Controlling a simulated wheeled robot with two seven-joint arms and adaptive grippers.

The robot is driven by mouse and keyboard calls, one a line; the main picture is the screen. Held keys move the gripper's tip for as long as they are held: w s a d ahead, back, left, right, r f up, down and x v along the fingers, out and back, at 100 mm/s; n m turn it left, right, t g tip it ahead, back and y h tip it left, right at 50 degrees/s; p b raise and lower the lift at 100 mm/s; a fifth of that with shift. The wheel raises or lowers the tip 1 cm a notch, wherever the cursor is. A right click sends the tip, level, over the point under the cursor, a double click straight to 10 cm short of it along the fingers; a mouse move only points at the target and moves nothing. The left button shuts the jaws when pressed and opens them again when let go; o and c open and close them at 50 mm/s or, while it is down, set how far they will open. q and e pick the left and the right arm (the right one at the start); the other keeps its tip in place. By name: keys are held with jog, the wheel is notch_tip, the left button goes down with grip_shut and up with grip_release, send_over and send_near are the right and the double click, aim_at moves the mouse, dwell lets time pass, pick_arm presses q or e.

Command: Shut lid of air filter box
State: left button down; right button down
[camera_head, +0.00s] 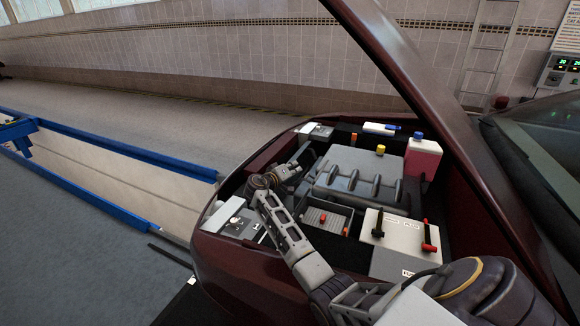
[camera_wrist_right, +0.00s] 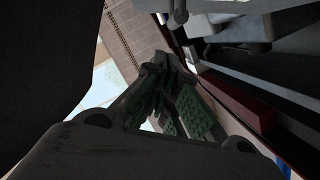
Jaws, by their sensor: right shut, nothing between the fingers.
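The air filter box appears to be the small grey open-topped box (camera_head: 327,217) in the engine bay, with ribs and small red pieces showing inside. I cannot make out its lid clearly; my right arm crosses just left of the box and may hide part of it. My right gripper (camera_head: 302,156) is shut and empty, above the bay's left part, beyond the box and beside the grey engine cover. Its closed fingers (camera_wrist_right: 166,92) with green pads fill the middle of the right wrist view. My left gripper is not in view.
The ribbed engine cover (camera_head: 352,182) lies right of my gripper. A white battery (camera_head: 392,262) with red and black clamps stands nearer. A pink reservoir (camera_head: 424,158) is at the back right. The raised dark red hood (camera_head: 400,70) leans over the bay's right side.

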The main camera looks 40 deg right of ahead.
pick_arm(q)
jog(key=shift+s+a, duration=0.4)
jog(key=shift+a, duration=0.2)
pick_arm(e)
jog(key=shift+s+d+f, duration=0.35)
jog(key=shift+s+f, duration=0.3)
jog(key=shift+s, duration=0.05)
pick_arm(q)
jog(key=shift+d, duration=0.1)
